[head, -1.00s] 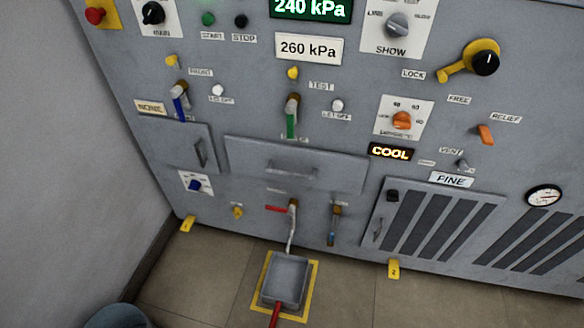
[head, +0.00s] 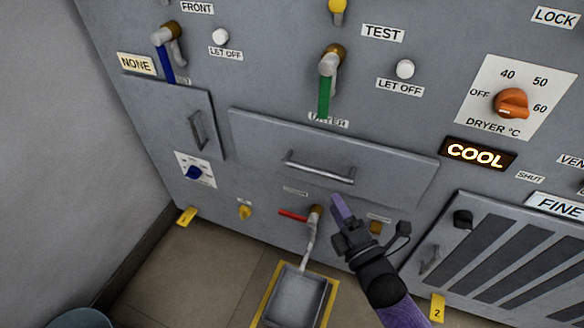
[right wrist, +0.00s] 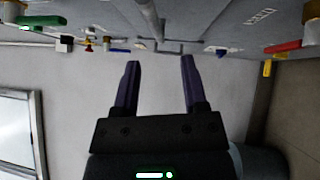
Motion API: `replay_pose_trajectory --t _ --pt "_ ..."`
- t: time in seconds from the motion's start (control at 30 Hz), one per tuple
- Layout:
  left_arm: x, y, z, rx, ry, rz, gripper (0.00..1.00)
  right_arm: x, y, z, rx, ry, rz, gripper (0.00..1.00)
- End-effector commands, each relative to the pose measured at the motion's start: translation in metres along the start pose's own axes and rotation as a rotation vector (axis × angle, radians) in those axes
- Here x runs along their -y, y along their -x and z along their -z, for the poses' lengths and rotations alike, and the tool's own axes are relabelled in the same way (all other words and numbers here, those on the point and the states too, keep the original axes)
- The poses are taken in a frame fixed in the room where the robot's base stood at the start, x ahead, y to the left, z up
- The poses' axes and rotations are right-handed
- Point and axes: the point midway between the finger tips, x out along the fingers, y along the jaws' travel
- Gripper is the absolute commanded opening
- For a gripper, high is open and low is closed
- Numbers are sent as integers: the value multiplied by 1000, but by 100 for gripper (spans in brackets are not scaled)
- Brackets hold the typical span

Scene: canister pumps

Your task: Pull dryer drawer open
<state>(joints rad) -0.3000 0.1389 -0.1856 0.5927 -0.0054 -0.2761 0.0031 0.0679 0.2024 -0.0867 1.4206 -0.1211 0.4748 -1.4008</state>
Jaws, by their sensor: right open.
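The dryer drawer (head: 390,172) is a wide grey front panel low on the machine, under the green-handled valve. It looks closed against the machine. Its handle (head: 318,168) is a horizontal metal bar. My right gripper (head: 341,207) is just below the handle's right part, in front of the machine, and apart from the bar. In the right wrist view its two purple fingers (right wrist: 160,62) are spread with nothing between them. A grey bar at the top of that view, beyond the fingertips, may be the handle. My left gripper is out of view.
Below the drawer are a red lever (head: 292,215), a drain pipe (head: 310,238) and a metal pan (head: 296,296) on the floor. A small door (head: 178,122) is left of the drawer. A vented panel (head: 490,250) is at the lower right.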

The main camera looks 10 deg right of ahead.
Motion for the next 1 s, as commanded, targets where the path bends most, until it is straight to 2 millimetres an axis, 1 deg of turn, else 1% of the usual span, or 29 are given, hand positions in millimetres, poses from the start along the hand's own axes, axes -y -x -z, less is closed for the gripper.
replay_pose_trajectory --t 0.07,0.3,0.4,0.5,0.6,0.83,0.87,0.9,0.97,1.0 --pt "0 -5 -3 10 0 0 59 -2 -11 0 -1 13 -15 55" --pt "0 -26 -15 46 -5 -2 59 0 -66 0 -1 9 -9 55" --pt "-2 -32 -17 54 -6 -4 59 0 -82 0 0 8 -6 55" --pt "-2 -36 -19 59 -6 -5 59 -2 -93 0 0 7 -5 55" --pt "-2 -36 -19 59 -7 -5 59 -3 -97 0 0 7 -6 55" --pt "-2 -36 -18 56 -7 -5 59 -4 -98 -1 0 7 -5 55" --pt "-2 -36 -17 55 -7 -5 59 -4 -98 -1 0 7 -5 49" --pt "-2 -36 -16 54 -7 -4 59 -4 -98 -1 0 7 -5 41" --pt "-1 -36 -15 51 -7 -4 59 -4 -98 -1 0 7 -5 28" --pt "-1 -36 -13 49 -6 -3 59 -4 -98 -1 0 7 -5 19"
